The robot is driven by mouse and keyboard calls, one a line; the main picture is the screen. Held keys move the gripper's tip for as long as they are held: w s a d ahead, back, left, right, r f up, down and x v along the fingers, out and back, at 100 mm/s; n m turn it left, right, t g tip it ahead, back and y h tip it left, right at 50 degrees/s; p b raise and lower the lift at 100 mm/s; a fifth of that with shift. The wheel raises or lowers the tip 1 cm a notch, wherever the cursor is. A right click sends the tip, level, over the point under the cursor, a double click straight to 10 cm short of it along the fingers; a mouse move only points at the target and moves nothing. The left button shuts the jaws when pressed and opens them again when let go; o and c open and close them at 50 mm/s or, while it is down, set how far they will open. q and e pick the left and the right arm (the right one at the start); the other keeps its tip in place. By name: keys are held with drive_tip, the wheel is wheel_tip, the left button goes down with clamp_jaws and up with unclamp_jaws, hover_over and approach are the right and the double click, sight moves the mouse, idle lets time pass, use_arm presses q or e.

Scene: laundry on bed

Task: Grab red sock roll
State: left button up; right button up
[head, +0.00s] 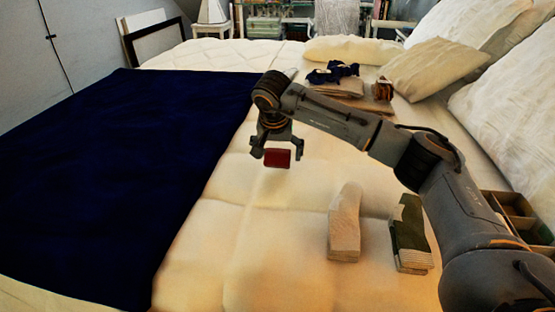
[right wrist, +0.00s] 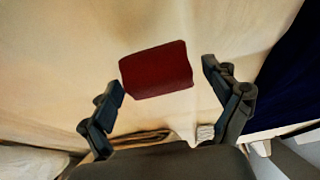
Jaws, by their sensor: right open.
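The red sock roll (head: 277,158) is a small dark red block over the cream bed, near the middle of the head view. My right gripper (head: 277,149) is open, with one finger on each side of the roll in that view. In the right wrist view the sock roll (right wrist: 156,70) shows just ahead of the spread fingertips of my right gripper (right wrist: 163,79), with a visible gap to each finger. I cannot tell exactly how far the roll is from the fingertips in depth. My left gripper is not in view.
A dark blue blanket (head: 120,170) covers the bed's left side. A beige folded item (head: 344,225) and a green and white one (head: 410,235) lie at the front right. Folded clothes (head: 335,85) and pillows (head: 437,68) lie behind. A compartmented box (head: 512,208) stands at right.

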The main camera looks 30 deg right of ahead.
drive_tip(key=c, duration=1)
drive_tip(key=shift+r, duration=0.15)
